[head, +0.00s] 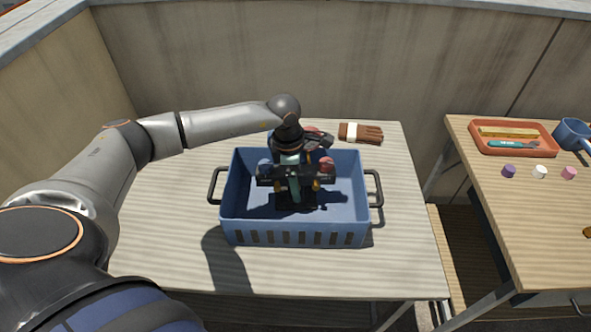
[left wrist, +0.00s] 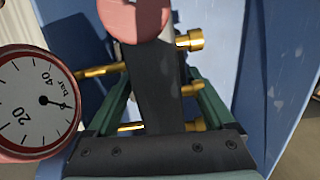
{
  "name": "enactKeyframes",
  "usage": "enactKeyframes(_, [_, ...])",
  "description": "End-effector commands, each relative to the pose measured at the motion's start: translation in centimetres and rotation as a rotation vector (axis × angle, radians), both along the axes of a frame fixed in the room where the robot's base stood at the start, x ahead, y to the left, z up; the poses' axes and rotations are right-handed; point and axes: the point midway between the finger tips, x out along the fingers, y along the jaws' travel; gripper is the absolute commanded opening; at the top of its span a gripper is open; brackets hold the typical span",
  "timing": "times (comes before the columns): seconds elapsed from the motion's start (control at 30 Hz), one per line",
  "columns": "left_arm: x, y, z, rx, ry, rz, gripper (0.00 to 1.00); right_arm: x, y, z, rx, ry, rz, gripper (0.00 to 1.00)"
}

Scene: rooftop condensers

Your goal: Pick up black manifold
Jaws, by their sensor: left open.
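The black manifold (head: 268,178) is inside a blue crate (head: 295,238), with a blue knob at its left and a red knob at its right. Brass fittings show on it. In the left wrist view the manifold's black body (left wrist: 155,85) fills the middle, with a red-rimmed gauge (left wrist: 35,103) at left and a pinkish-red round part at the top. My left gripper (left wrist: 160,82) is open, its green-edged fingers on either side of the black body. Whether they touch it I cannot tell. My arm hides part of the manifold in the head view. My right gripper is not in view.
On the right table are an orange tray (head: 513,152) with tools, a blue mug (head: 572,134) and small purple, white and pink pieces. Crate walls surround the manifold. Concrete walls stand behind.

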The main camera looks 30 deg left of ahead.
Motion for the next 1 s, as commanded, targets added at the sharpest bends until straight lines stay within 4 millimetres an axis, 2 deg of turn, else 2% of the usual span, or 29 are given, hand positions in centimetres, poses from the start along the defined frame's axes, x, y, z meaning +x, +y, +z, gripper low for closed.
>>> enactKeyframes(0.17, [0.01, 0.01, 0.01, 0.0, 0.0, 0.0, 0.86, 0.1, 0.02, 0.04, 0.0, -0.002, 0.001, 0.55])
enactKeyframes(0.9, [0.0, 0.01, 0.07, 0.0, 0.0, 0.0, 0.03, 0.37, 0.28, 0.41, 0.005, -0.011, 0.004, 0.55])
enactKeyframes(1.0, [0.0, 0.01, 0.07, 0.0, 0.0, 0.0, 0.0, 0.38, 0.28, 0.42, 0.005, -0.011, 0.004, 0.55])
